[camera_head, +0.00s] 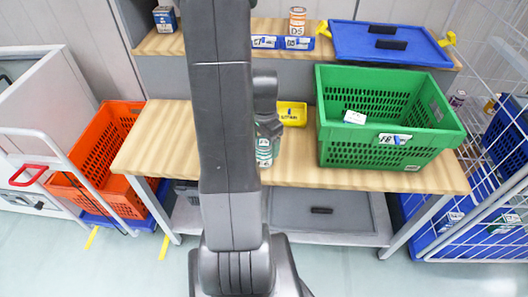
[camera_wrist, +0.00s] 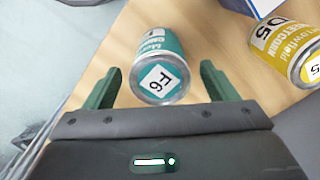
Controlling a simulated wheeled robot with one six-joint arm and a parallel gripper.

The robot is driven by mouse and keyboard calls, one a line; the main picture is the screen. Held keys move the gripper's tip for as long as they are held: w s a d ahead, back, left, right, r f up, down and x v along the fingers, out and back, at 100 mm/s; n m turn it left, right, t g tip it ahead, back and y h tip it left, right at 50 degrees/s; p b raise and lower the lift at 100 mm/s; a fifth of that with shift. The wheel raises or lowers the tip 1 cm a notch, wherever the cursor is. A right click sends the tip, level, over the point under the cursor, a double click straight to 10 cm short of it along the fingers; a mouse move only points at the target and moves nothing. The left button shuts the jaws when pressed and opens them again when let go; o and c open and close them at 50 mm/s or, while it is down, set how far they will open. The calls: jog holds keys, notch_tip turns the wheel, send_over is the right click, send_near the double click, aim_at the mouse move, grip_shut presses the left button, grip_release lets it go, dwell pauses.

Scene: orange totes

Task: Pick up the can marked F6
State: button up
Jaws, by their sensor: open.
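The can marked F6 (camera_wrist: 160,68) is teal and white, with its label on the lid facing the wrist camera. The fingers are apart, and a gap shows on both sides of the can. In the head view the green can (camera_head: 264,152) stands near the table's front edge, partly hidden by my arm; its mark is not readable there.
A yellow can marked D5 (camera_wrist: 288,50) lies to the right in the wrist view. In the head view a yellow bin (camera_head: 292,114) is behind the can, and a green crate (camera_head: 335,155) stands to the right. An orange tote (camera_head: 84,160) is at left.

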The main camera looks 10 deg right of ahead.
jog(key=shift+f, duration=2.15)
jog(key=c, duration=1.3)
